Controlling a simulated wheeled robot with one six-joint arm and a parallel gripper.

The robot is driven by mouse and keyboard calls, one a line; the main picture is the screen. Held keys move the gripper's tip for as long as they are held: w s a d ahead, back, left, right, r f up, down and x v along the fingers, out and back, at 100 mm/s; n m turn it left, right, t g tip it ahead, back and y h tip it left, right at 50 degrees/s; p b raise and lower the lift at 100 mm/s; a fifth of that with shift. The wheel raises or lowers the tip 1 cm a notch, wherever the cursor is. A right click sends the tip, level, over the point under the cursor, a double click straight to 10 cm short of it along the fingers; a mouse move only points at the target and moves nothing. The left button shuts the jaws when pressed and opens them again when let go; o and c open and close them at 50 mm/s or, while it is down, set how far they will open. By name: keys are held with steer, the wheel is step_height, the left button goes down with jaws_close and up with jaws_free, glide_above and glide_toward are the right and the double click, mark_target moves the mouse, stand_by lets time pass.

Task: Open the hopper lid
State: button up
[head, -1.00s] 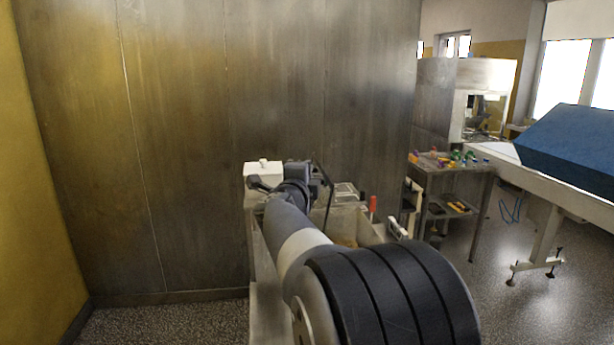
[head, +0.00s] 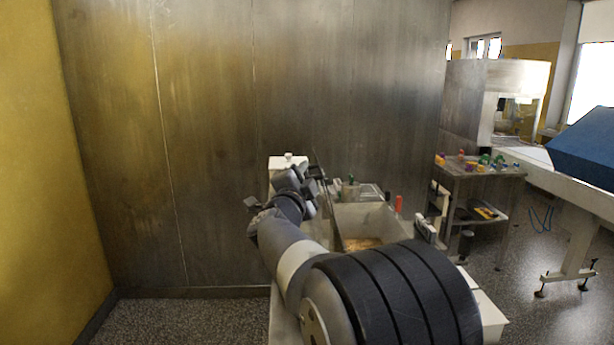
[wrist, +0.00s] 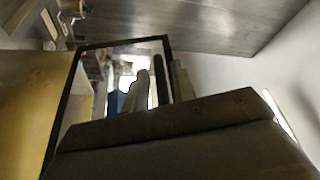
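An open-topped pale bin (head: 388,218) with brown material inside stands behind my arm; I take it for the hopper. A thin dark edge (head: 317,160) rises steeply beside my gripper (head: 312,192), at the bin's left. In the wrist view a dark-framed panel (wrist: 122,43), seemingly see-through, stands upright just beyond my gripper; it looks like the lid, raised. Whether my gripper touches it, I cannot tell. The finger gap is not clear in either view. My arm hides the bin's front and left side.
A white box with a knob (head: 288,162) stands behind my gripper, near the steel wall (head: 250,90). A red-handled item (head: 398,205) is at the bin's right. A cart (head: 480,172) with colourful items and a blue-topped conveyor (head: 585,150) stand further right.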

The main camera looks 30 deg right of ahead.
steer(key=shift+o, duration=0.5)
steer(key=b+v, duration=0.2)
steer(key=v, duration=0.8)
steer(key=shift+s+a, duration=0.2)
steer(key=shift+s, duration=0.15)
steer(key=shift+f, duration=0.1)
steer(key=p+x, duration=0.2)
steer(key=x, duration=0.8)
steer(key=shift+w+d, duration=0.25)
steer(key=shift+w, duration=0.05)
steer(key=shift+d+r, duration=0.25)
steer(key=shift+r, duration=0.1)
steer(key=shift+s+d+m+p, duration=0.2)
steer(key=shift+m+p, duration=0.15)
steer(key=shift+m, duration=0.15)
